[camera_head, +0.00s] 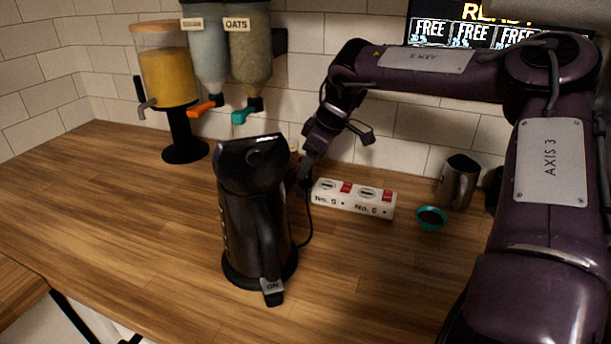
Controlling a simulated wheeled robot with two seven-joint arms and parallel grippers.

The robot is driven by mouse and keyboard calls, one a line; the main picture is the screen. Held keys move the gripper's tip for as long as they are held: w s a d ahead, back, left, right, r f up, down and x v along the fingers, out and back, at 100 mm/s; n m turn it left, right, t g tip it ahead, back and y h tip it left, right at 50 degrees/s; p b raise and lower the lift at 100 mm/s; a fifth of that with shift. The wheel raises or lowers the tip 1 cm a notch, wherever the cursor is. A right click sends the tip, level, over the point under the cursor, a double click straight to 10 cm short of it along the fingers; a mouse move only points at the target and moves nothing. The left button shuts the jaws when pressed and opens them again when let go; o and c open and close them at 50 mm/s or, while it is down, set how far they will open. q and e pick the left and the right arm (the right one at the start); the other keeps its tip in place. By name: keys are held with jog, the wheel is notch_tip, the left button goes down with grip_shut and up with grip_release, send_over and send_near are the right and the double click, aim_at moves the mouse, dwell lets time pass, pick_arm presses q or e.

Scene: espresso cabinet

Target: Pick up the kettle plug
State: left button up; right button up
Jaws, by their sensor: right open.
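A black kettle (248,215) stands on the wooden counter, with a tag reading ON at its base. A black cord (309,225) rises from beside the kettle to a dark shape at the left end of the white power strip (352,199). The kettle plug seems to be at this upper cord end, but I cannot separate it from the dark fingers there. My right gripper (307,165) is open and points down at this spot, just right of the kettle's top. Whether it touches the plug is unclear. My left gripper is not in view.
A juice dispenser (168,80) and two wall dispensers, the right one labelled OATS (249,55), are at the back left. The left counter is clear.

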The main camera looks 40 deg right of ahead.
aim_at(306, 179)
jog(key=x, duration=0.4)
jog(key=shift+d, duration=0.35)
jog(key=shift+a, duration=0.1)
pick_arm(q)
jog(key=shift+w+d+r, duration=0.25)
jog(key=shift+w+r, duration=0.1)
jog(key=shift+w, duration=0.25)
pick_arm(e)
jog(key=c, duration=1.2)
